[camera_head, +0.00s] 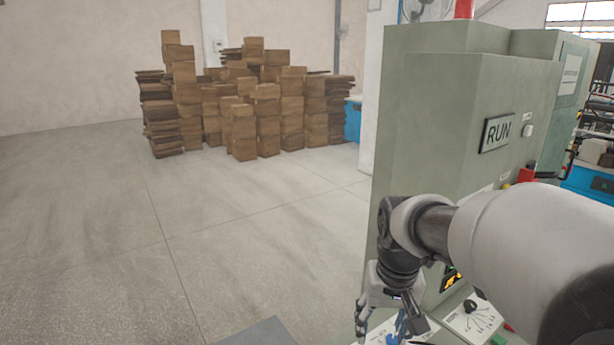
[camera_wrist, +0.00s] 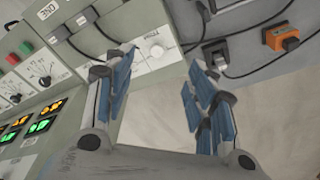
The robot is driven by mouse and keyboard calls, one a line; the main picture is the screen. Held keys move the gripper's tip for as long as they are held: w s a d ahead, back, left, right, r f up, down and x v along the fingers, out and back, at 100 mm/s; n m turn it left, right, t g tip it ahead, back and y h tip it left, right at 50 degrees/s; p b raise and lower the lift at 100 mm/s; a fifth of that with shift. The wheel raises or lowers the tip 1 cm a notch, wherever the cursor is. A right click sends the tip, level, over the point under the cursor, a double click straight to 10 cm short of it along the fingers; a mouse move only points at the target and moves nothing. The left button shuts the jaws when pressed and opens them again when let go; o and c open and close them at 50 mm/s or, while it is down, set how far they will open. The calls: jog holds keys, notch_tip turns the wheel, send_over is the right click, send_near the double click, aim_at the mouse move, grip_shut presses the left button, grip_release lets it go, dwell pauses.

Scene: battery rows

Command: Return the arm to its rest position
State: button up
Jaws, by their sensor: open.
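My gripper (camera_head: 384,322) hangs low in front of the green-grey cabinet (camera_head: 422,130) in the head view, at the end of my white and dark arm. In the wrist view my gripper (camera_wrist: 165,100) is open, with its blue-padded fingers spread apart and nothing between them. Part of the gripper in the head view is cut off by the lower frame edge.
The cabinet carries a RUN sign (camera_head: 497,132). Lit displays (camera_wrist: 40,125) and dark cables (camera_wrist: 245,35) show near my gripper, with an orange box (camera_wrist: 282,37) at the right. Stacked cardboard boxes (camera_head: 265,105) stand far back. The floor (camera_head: 90,230) at the left is clear.

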jog(key=s+r+n+t, duration=0.1)
jog(key=s+r+t, duration=0.1)
jog(key=s, duration=1.8)
jog(key=shift+s+r+t, duration=0.4)
jog(key=shift+r, duration=0.1)
